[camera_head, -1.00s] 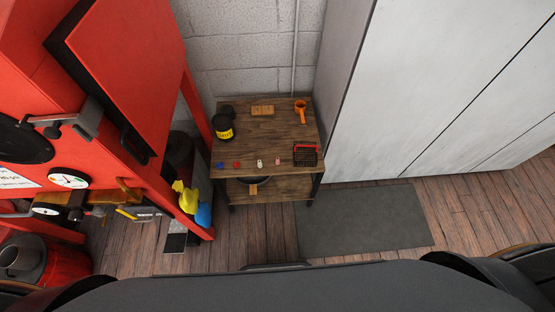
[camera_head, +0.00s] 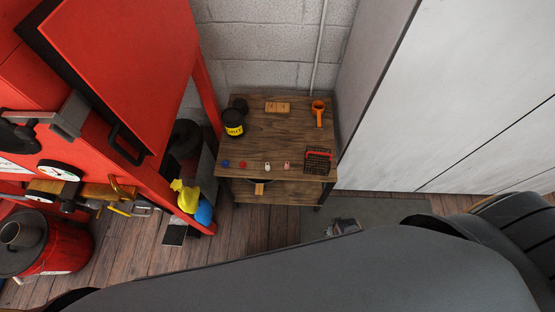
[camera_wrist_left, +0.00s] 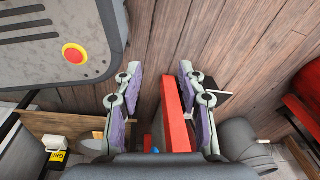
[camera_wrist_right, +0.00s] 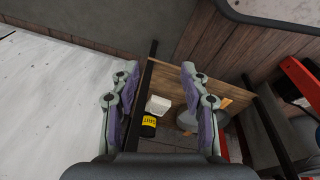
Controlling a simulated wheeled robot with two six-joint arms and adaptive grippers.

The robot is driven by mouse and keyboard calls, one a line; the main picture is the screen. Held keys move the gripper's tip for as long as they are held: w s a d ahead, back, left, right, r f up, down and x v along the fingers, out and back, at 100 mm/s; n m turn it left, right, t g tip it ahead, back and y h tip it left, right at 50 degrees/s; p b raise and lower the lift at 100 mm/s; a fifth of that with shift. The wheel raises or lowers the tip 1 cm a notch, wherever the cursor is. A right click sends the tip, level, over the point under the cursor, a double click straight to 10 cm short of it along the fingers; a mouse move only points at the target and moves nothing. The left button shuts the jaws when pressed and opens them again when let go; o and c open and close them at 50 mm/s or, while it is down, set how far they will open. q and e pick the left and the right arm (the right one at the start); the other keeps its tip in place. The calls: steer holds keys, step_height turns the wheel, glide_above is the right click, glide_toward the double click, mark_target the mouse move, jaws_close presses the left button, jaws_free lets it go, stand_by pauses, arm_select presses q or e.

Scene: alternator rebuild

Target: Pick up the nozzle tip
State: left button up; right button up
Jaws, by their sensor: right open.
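Small pieces stand in a row near the front edge of the wooden table (camera_head: 275,140) in the head view: a blue one (camera_head: 226,163), a red one (camera_head: 242,164), a white one (camera_head: 267,167) and a pink one (camera_head: 287,167). They are too small to tell which, if any, is the nozzle tip. My right gripper (camera_wrist_right: 160,88) is open and empty in its wrist view, with the table's lower part beyond it.
The table also holds a black can with a yellow label (camera_head: 233,124), a wooden block (camera_head: 277,107), an orange tool (camera_head: 318,112) and a dark basket with a red handle (camera_head: 318,162). A red machine (camera_head: 120,60) stands left; pale panels (camera_head: 460,90) stand right.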

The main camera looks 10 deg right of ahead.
steer(key=w+r+b, duration=0.1)
steer(key=w+r, duration=0.3)
steer(key=w, duration=0.1)
step_height(320, 180, up, 17)
steer(key=m+g+b, duration=0.2)
steer(key=m+b, duration=0.4)
steer(key=m, duration=2)
glide_above(288, 164)
steer(key=shift+d+f+y, duration=0.15)
steer(key=shift+d+y, duration=0.05)
steer(key=shift+y, duration=0.2)
steer(key=f+b, duration=0.1)
steer(key=f, duration=0.4)
steer(key=f+b, duration=0.1)
steer(key=f, duration=0.4)
steer(key=shift+w+a+f, duration=0.15)
steer(key=shift+w+f, duration=0.05)
arm_select(q)
step_height(288, 164, down, 10)
steer(key=s, duration=0.1)
steer(key=shift+a+r, duration=0.25)
steer(key=shift+a, duration=0.05)
arm_select(e)
jaws_close()
